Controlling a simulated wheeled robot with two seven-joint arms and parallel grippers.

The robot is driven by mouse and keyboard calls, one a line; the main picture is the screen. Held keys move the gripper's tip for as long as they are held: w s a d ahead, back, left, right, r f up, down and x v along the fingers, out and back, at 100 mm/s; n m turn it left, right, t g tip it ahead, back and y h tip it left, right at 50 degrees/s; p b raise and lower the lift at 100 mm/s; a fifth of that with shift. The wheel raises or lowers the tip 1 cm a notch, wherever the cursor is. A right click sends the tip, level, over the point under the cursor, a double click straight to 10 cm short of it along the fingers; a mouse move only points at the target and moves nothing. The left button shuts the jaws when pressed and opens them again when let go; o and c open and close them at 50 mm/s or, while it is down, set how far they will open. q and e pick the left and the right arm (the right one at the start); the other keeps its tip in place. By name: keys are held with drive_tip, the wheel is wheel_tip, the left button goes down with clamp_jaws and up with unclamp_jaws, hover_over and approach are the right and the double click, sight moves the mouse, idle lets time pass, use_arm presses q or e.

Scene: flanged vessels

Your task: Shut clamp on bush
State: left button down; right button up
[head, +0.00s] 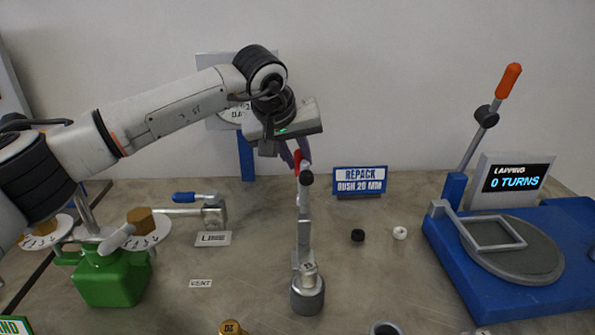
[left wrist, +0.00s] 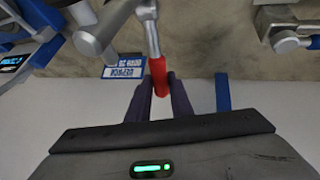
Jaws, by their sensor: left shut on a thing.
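The clamp's grey lever (head: 304,215) stands nearly upright in the middle of the bench, with a red grip at its top. The red grip also shows in the left wrist view (left wrist: 158,75). Below the lever, a small silver piece, perhaps the bush (head: 308,269), sits on a round grey base (head: 307,294). Whether the clamp touches it I cannot tell. My right gripper is out of view.
A sign (head: 360,181) reads "REPACK BUSH 20 MM". A black ring (head: 357,235) and a white ring (head: 400,233) lie right of the clamp. A blue lapping station (head: 455,262) stands at right. A green vessel (head: 110,280) and a blue-handled valve (head: 190,198) stand at left.

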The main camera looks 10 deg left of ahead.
sight(298, 169)
use_arm(q)
drive_tip(key=t+b, duration=0.1)
drive_tip(key=b, duration=0.1)
drive_tip(key=s+t+b, duration=0.1)
drive_tip(key=b, duration=0.1)
drive_tip(key=shift+d+r, duration=0.1)
drive_tip(key=shift+r, duration=0.3)
drive_tip(key=shift+s+r+m+t+b, duration=0.2)
drive_tip(key=shift+m+t+b, duration=0.1)
drive_tip(key=shift+b, duration=0.5)
drive_tip(key=shift+s+d+r+t+y+b, duration=0.1)
drive_tip(key=shift+s+r+t+y+b, duration=0.2)
drive_tip(key=shift+r+t+b, duration=0.5)
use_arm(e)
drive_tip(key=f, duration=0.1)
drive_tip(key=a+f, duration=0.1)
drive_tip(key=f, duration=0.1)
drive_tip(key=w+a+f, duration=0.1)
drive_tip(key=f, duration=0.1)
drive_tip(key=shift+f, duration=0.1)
use_arm(q)
drive_tip(key=c, duration=1.6)
unclamp_jaws()
drive_tip(key=shift+f, duration=0.1)
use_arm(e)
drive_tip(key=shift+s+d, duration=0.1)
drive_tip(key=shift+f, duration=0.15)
